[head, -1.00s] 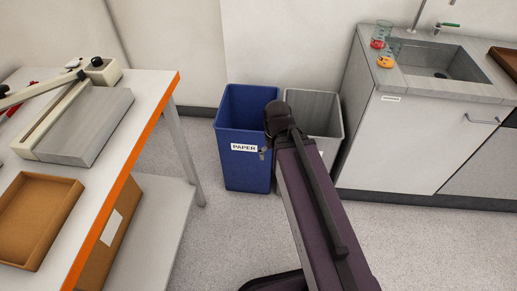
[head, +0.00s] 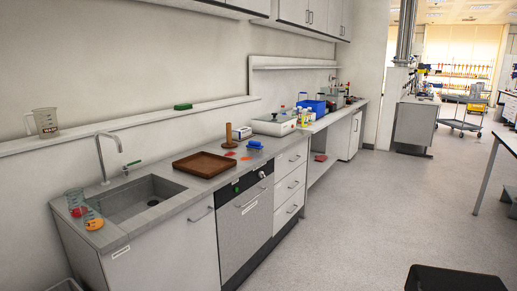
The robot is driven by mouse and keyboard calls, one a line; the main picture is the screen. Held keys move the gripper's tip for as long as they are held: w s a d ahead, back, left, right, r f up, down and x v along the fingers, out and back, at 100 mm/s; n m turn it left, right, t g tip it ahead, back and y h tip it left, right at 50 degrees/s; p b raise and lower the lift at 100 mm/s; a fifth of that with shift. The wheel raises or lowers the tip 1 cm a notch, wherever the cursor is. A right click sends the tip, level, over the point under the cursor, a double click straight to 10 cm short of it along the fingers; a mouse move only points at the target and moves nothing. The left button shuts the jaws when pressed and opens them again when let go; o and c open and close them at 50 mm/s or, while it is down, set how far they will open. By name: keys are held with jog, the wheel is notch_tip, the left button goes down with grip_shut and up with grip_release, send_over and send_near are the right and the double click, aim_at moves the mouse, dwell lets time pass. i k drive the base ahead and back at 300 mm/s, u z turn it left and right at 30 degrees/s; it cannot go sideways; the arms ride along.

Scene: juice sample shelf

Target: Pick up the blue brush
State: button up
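A small blue object (head: 255,144), which looks like the blue brush, lies on the counter right of the brown tray in the head view. It is too small to make out bristles or a handle. My gripper is not in view, so I cannot see how it stands relative to the blue object.
The counter holds a sink (head: 140,203), a brown tray (head: 204,164), a wooden post (head: 229,134), a white scale (head: 273,123) and a blue crate (head: 316,108). A green block (head: 183,106) and a beaker (head: 46,122) are on the shelf. The floor (head: 375,200) is open to the right.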

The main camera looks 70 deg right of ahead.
aim_at(253, 146)
jog(key=u, duration=0.4)
jog(key=k, duration=0.1)
jog(key=z, duration=2.75)
jog(key=k, duration=0.6)
jog(key=u, duration=0.1)
jog(key=i, duration=0.55)
